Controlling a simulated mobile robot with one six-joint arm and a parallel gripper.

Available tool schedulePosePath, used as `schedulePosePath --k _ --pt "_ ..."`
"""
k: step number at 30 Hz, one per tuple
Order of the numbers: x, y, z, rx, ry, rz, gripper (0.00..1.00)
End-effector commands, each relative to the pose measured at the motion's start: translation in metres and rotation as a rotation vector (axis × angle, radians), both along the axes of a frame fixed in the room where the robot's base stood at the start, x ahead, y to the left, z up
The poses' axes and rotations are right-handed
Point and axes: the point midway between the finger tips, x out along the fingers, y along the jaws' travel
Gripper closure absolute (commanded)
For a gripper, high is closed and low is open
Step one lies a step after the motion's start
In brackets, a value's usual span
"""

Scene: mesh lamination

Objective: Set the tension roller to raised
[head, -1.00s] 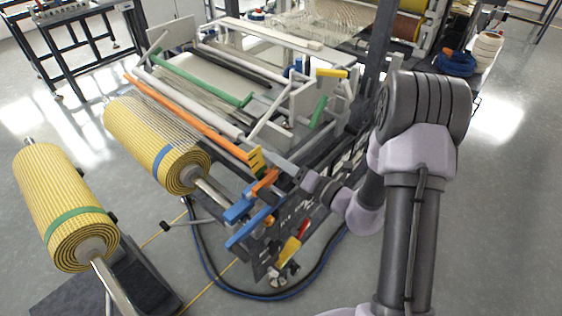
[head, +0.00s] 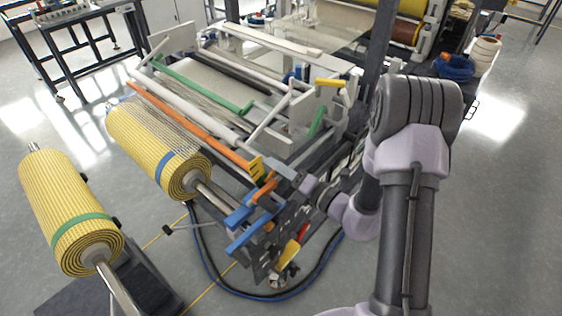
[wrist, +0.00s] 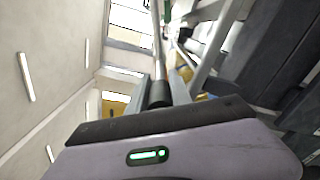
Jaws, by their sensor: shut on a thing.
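The orange roller (head: 190,124) runs slantwise across the near side of the laminating machine, with a yellow toothed piece (head: 257,167) at its near end. I take it to be the tension roller. My gripper (head: 285,171) is at this near end, shut on a part there. My wrist hides much of the grip in the head view. In the wrist view, a dark cylinder (wrist: 159,92) with a grey rod (wrist: 158,45) sits in front of the gripper body. I cannot tell exactly which part the fingers hold.
Blue levers (head: 248,235) and a red-yellow handle (head: 291,252) are just below my gripper. A yellow mesh roll (head: 150,135) is mounted at left, and another (head: 65,205) is on a stand. A dark hose (head: 270,297) loops on the floor.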

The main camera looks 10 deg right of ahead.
Motion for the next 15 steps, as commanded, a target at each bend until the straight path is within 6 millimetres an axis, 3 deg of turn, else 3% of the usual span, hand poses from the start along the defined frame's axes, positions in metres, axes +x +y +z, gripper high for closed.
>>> schedulePosePath --k 1,6,10,15 --pt "-0.001 0.003 0.031 0.039 0.023 0.001 1.00" --pt "-0.005 0.009 0.065 0.171 0.116 -0.001 1.00" --pt "-0.006 0.010 0.079 0.240 0.165 -0.002 1.00" --pt "-0.006 0.011 0.081 0.278 0.192 -0.003 1.00"
